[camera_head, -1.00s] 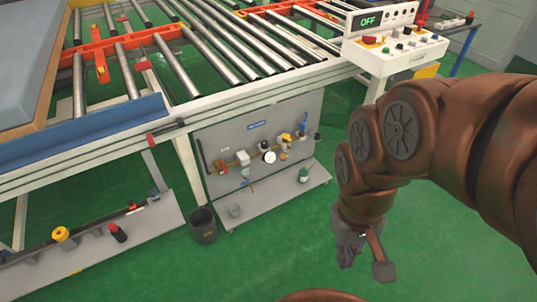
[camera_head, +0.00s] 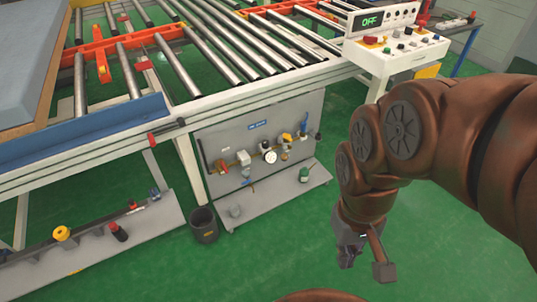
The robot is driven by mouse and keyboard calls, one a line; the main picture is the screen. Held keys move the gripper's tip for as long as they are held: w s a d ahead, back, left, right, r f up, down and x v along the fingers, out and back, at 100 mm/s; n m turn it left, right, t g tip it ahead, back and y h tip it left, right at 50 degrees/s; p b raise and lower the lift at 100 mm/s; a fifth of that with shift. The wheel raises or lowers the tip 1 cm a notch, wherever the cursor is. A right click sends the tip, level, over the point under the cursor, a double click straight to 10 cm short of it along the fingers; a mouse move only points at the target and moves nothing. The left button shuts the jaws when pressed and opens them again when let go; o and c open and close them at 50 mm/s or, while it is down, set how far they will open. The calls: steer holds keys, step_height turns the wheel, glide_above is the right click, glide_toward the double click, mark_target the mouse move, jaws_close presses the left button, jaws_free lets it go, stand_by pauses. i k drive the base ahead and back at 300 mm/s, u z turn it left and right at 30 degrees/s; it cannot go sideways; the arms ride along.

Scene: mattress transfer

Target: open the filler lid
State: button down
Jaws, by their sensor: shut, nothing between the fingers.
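A grey panel (camera_head: 222,142) under the conveyor frame carries a brass-coloured pipe line with a white round gauge (camera_head: 269,156), a white block (camera_head: 243,157), a yellow part (camera_head: 286,138) and small valves. A small green-and-white container (camera_head: 304,174) stands on the shelf below. I cannot tell which of these small parts bears the filler lid, or whether it is open. My gripper (camera_head: 347,256) hangs below my brown arm, to the right of the panel and apart from it. It points down, is shut and holds nothing; its fingertips are small and dark.
A black bin (camera_head: 203,225) stands on the green floor left of the panel shelf. A low shelf (camera_head: 150,226) with a yellow knob and a red-topped part is at left. The roller conveyor (camera_head: 205,65) and the control box (camera_head: 395,58) reading OFF are above. Floor between gripper and shelf is clear.

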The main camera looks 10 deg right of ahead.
mark_target(286, 136)
steer(key=u, duration=0.35)
steer(key=i, duration=1.15)
steer(key=z, duration=0.1)
